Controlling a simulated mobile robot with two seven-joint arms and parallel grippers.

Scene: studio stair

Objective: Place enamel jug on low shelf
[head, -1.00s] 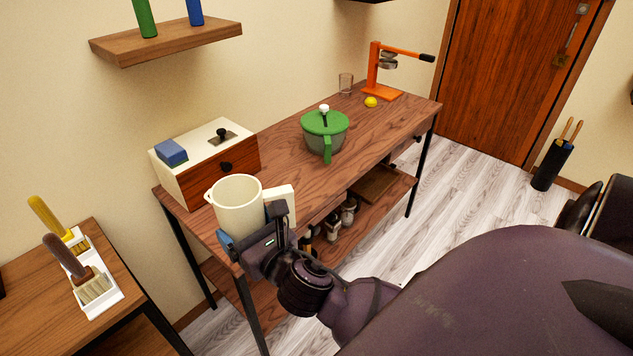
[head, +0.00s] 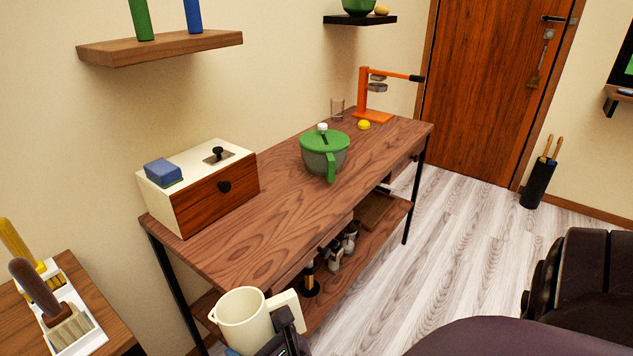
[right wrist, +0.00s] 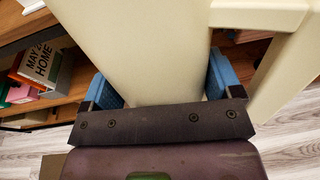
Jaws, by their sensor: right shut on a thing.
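The cream enamel jug (head: 241,322) is at the bottom of the head view, in front of the table's near end and apart from the tabletop. It looks upright, its open top facing up. My right gripper (head: 258,350) is shut on it, the fingers mostly cut off by the frame. In the right wrist view the blue finger pads of the gripper (right wrist: 160,88) sit on both sides of the jug's pale wall (right wrist: 140,45). The table's lower shelf (head: 376,238) shows beneath the tabletop, partly hidden. My left gripper is not in view.
The tabletop (head: 265,245) holds a drawer box (head: 215,195), a green-lidded pot (head: 324,155), a yellow lemon (head: 364,125) and an orange press (head: 365,95). Metal pots (head: 348,238) and a wooden tray (head: 375,210) occupy the lower shelf.

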